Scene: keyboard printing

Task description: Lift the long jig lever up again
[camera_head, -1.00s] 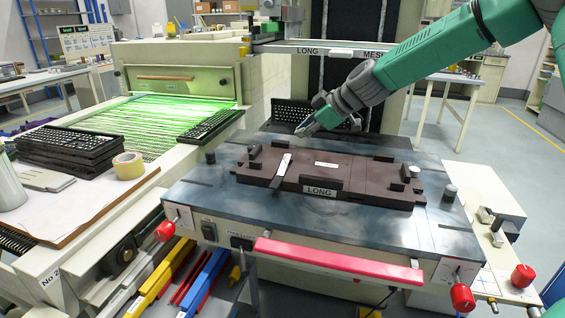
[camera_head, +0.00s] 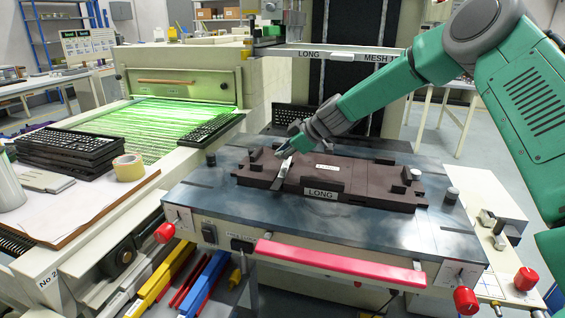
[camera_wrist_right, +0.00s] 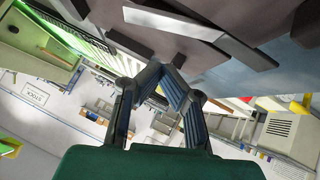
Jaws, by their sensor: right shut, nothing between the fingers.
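The long jig lever (camera_head: 282,172) is a thin pale metal strip at the left end of the dark brown jig (camera_head: 345,172) marked LONG. It slants from the jig's top toward its front left edge. My right gripper (camera_head: 281,154) is shut and empty, with its fingertips close beside the lever's upper end; I cannot tell whether they touch it. In the right wrist view, the closed fingertips (camera_wrist_right: 172,68) show just below a pale bar (camera_wrist_right: 175,20) that looks like the lever. My left gripper is not in view.
The jig lies on a blue-grey metal table (camera_head: 390,232) with a red front bar (camera_head: 335,264) and red knobs. Short posts and blocks rise around the jig. Left are stacked black keyboards (camera_head: 70,150), yellow tape (camera_head: 128,167) and a green-lit conveyor (camera_head: 165,120). The table's front is clear.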

